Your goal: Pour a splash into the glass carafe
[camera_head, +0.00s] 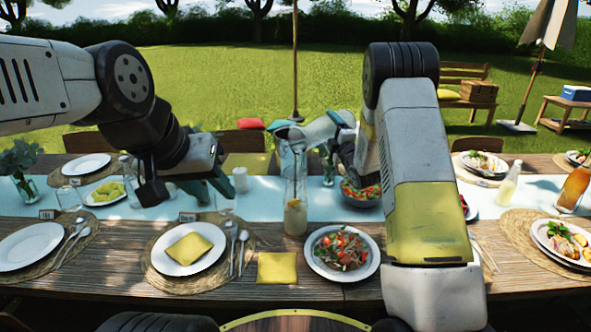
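The glass carafe (296,212) stands upright on the table in the middle, with pale yellowish liquid in its lower part. A grey, shiny vessel (314,131) is tilted with its mouth to the left, at the top of the carafe. I cannot tell whether it touches the rim or whether liquid is flowing. My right gripper (347,143) is shut on this vessel; my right arm partly hides its fingers. My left gripper (188,190) is empty, its fingers apart, above the table left of the carafe.
A salad plate (341,253) and a yellow napkin (277,268) lie in front of the carafe. A salad bowl (360,193) is behind to the right, and a white candle (240,179) behind to the left. A plate with a napkin (187,249) is front left.

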